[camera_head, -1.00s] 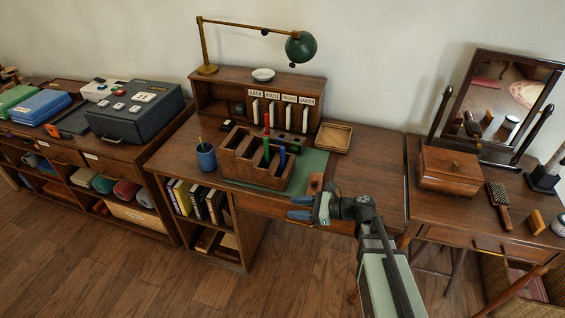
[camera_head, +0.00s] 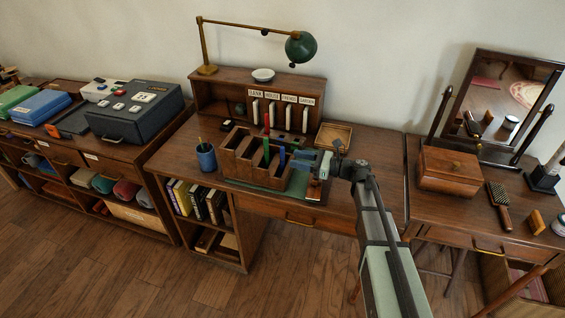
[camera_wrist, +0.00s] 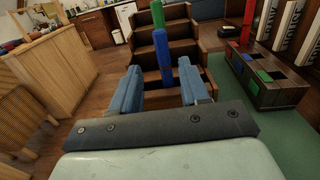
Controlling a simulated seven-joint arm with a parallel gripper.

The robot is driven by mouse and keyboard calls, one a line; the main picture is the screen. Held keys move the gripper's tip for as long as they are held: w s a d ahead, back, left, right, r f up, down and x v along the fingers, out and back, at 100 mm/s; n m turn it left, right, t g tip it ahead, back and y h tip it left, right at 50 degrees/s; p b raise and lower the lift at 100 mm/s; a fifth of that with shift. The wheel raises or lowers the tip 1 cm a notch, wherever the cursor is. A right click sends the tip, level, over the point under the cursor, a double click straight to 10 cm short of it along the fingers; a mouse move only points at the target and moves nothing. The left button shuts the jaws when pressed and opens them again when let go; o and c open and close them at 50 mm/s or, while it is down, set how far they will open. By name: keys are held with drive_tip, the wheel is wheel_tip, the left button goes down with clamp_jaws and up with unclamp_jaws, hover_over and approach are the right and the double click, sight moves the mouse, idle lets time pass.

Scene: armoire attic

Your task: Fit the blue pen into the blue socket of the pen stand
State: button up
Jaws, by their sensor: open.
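The blue pen (camera_wrist: 163,52) stands upright in the stepped wooden holder (camera_head: 240,164). It also shows in the head view (camera_head: 282,158). My gripper (camera_head: 302,160) is at the holder's right side. In the wrist view its fingers (camera_wrist: 160,88) are open and apart, with the blue pen ahead, between their lines; no grip on it shows. The pen stand (camera_wrist: 258,92) is a dark wooden block with small coloured squares on top, right of my fingers in the wrist view. A green pen (camera_head: 266,152) stands in the holder. A red pen (camera_head: 266,121) stands farther back.
A blue cup (camera_head: 206,158) stands left of the holder. An open wooden tray (camera_head: 334,136) lies at the desk's back right. White labelled slabs (camera_head: 288,116) stand behind. A green mat (camera_wrist: 232,118) under the pen stand has free room.

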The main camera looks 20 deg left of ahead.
sight(282, 155)
drive_tip(key=shift+w+a, duration=0.15)
drive_tip(key=shift+a, duration=1.45)
drive_tip(key=shift+w+a, duration=0.1)
drive_tip(key=shift+a, duration=1.5)
drive_tip(key=shift+c, duration=0.2)
clamp_jaws()
